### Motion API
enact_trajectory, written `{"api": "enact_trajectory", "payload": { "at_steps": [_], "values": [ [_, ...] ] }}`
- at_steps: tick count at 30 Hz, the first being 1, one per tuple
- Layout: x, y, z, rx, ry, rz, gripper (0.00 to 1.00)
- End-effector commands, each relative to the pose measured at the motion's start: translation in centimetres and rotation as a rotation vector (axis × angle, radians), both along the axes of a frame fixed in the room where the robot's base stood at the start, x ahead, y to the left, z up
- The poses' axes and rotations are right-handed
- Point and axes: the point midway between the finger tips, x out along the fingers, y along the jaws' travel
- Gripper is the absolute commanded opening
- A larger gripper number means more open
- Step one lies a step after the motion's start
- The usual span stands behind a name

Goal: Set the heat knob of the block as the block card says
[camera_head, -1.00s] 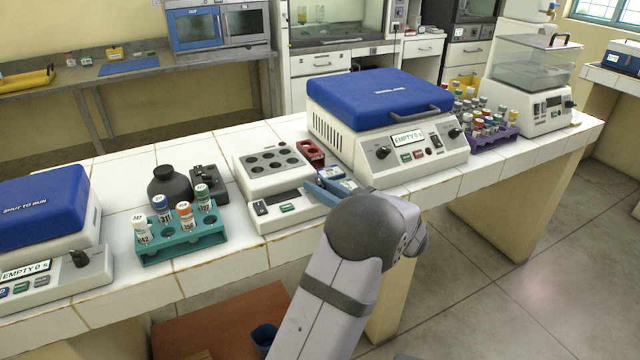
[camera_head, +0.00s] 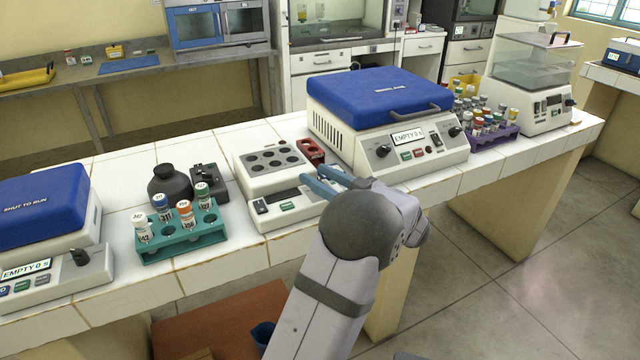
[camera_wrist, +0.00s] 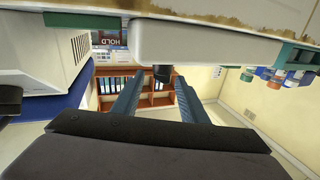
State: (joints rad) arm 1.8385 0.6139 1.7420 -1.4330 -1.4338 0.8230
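The heat block (camera_head: 262,184), white with a grey well plate on top, stands mid-bench in the head view; its dark display, switch and green button show. In the wrist view its pale body (camera_wrist: 205,40) is at the top. A small dark knob (camera_wrist: 162,73) sticks out from it between my fingertips in the picture; contact cannot be told. My gripper (camera_head: 326,184) is at the block's front right corner, its blue fingers apart, and also shows in the wrist view (camera_wrist: 158,82). A card with the word HOLD (camera_wrist: 118,34) shows behind; its other text is unreadable.
A blue-lidded centrifuge (camera_head: 375,98) stands close on the right and a red rack (camera_head: 312,151) behind the block. A teal tube rack (camera_head: 180,240) and dark bottle (camera_head: 170,185) are left. Another blue-lidded machine (camera_head: 40,210) is far left.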

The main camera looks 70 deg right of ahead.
Motion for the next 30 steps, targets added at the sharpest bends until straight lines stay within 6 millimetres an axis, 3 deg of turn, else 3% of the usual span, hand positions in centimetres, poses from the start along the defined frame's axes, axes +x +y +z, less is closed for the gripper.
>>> {"api": "enact_trajectory", "payload": {
  "at_steps": [6,13,30],
  "values": [
    [0.0,0.0,3.9,-0.005,0.003,0.001,0.40],
    [0.0,0.0,6.7,-0.002,0.001,0.001,0.40],
    [0.0,0.0,7.7,0.001,0.000,0.001,0.40]
  ]
}}
